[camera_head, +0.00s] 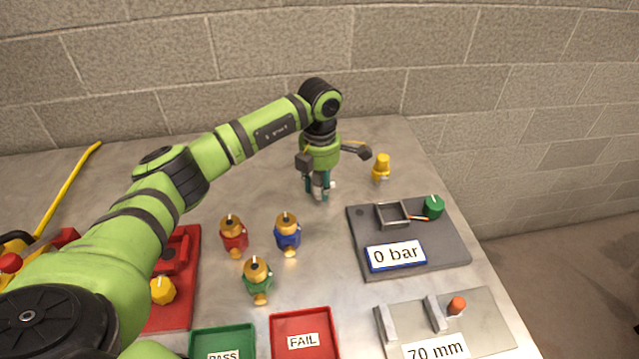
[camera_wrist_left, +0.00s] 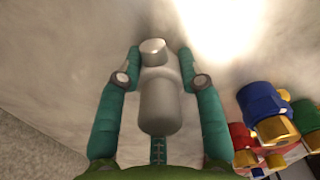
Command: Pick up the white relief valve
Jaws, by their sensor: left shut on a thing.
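The white relief valve (camera_wrist_left: 160,95) shows in the left wrist view between the two teal fingers of my left gripper (camera_wrist_left: 158,65). The fingers are shut on its sides. In the head view my left gripper (camera_head: 319,190) points down at the back of the table, and only a small pale bit of the valve (camera_head: 332,184) shows beside the fingers. I cannot tell whether the valve touches the table. My right gripper is in neither view.
A yellow valve (camera_head: 381,167) stands right of the gripper. Blue (camera_head: 287,234), red (camera_head: 233,236) and green (camera_head: 257,279) valves stand in front. A grey test plate (camera_head: 440,250) reads 0 bar; a 70 mm gauge plate (camera_head: 485,312) is nearer. PASS (camera_head: 222,338) and FAIL (camera_head: 325,320) trays lie in front.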

